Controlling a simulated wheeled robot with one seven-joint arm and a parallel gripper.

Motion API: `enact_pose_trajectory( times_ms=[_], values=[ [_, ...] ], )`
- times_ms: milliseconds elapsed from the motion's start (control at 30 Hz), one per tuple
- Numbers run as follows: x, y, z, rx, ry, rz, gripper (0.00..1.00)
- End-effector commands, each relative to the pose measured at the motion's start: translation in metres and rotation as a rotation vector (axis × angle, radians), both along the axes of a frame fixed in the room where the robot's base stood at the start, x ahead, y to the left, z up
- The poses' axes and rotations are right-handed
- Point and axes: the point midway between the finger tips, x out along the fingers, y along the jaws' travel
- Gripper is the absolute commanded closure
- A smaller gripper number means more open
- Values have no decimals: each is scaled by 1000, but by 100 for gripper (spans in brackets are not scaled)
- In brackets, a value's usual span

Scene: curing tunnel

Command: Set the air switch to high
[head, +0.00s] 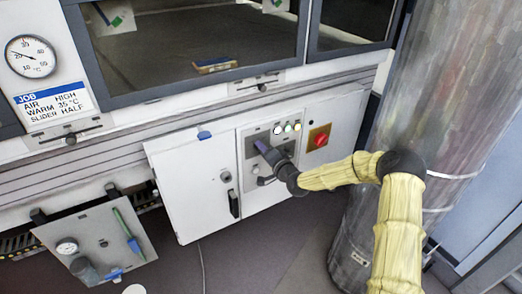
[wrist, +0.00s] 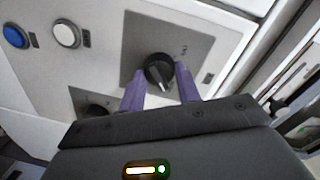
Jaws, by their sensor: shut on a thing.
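In the wrist view a black rotary switch (wrist: 158,68) sits on a grey plate, with a pale pointer bar running down the picture, slightly right. My gripper (wrist: 160,82) has its two purple fingers on either side of this switch and is shut on it. Small marks beside the switch are too blurred to read, so its setting is unclear. In the head view my gripper (head: 262,147) reaches the grey control panel (head: 251,177) on the white cabinet; the wrist hides the switch there. The job card (head: 52,103) reads air high, warm 35 °C, slider half.
A second dark knob (wrist: 96,110) is partly hidden below left in the wrist view. A cabinet door (head: 192,187) is left, a large metal cylinder (head: 437,110) right.

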Motion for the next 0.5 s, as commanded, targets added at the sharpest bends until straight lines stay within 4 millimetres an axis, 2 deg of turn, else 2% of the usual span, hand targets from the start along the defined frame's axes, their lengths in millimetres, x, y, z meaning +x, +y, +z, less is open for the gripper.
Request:
enact_pose_trajectory(
  times_ms=[33, 167, 200, 300, 500],
  values=[
    [-5, 9, -1, 1, 6, 20, 90],
    [-5, 9, -1, 1, 5, 21, 90],
    [-5, 9, -1, 1, 5, 21, 63],
    [-5, 8, -1, 1, 5, 17, 45],
    [-3, 4, 0, 0, 1, 8, 45]
  ],
)
